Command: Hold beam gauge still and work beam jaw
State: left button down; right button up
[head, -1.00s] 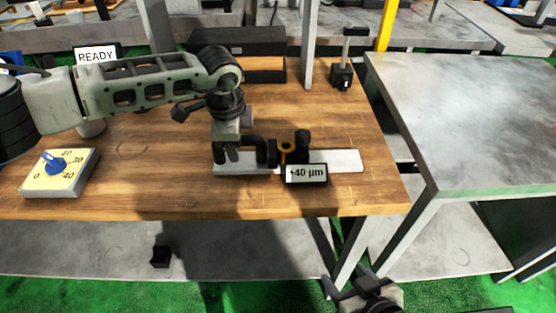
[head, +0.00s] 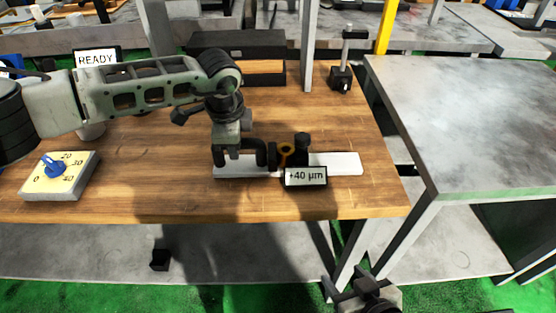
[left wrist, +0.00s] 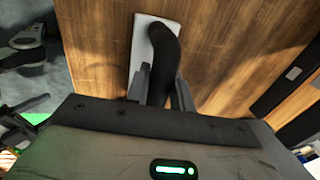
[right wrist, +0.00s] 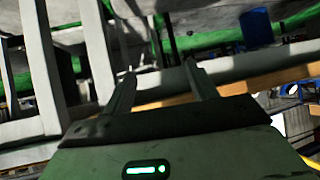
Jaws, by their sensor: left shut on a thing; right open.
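The beam gauge lies on the wooden bench in the head view, with a pale flat beam (head: 340,163), dark jaw parts and a small display (head: 305,177) reading +40 µm. An orange ring-shaped part (head: 286,150) sits by a black knob (head: 302,142) above the display. My left gripper (head: 238,152) is shut on the gauge's dark curved part at the beam's left end. In the left wrist view that black part (left wrist: 162,60) stands between the fingers over the pale beam (left wrist: 146,35). My right gripper (head: 362,292) is open and empty, low in front of the bench; its fingers show in the right wrist view (right wrist: 160,85).
A dial box (head: 62,175) stands at the bench's left, and a READY sign (head: 97,56) behind my left arm. A dark case (head: 240,45) and a small post stand (head: 342,75) are at the back. A grey table (head: 470,110) is to the right. The bench's right front is clear.

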jog(key=w+a+r+m+y, duration=0.2)
jog(key=w+a+m+y, duration=0.15)
jog(key=m, duration=0.65)
jog(key=m+t+y, duration=0.2)
jog(key=m+y, duration=0.3)
jog(key=m, duration=1.1)
send_near(308, 145)
jog(key=shift+h, duration=0.25)
jog(key=s+a+f, duration=0.4)
jog(key=s+a, duration=0.1)
jog(key=shift+s+a+f, duration=0.1)
jog(key=shift+a+f, duration=0.15)
jog(key=shift+f, duration=0.15)
jog(key=w+d+r+m+t, duration=0.1)
jog(key=d+r+m, duration=0.1)
jog(key=w+d+r+m+t+h, duration=0.1)
jog(key=w+d+m, duration=0.1)
jog(key=m, duration=0.1)
jog(key=shift+w+r, duration=0.3)
jog(key=shift+r, duration=0.1)
jog(key=shift+w+r+m+t, duration=0.2)
jog(key=shift+w+m+t, duration=0.1)
jog(key=shift+m, duration=0.2)
jog(key=x, duration=1.1)
jog(key=shift+w+a+f, duration=0.1)
jog(key=shift+w, duration=0.1)
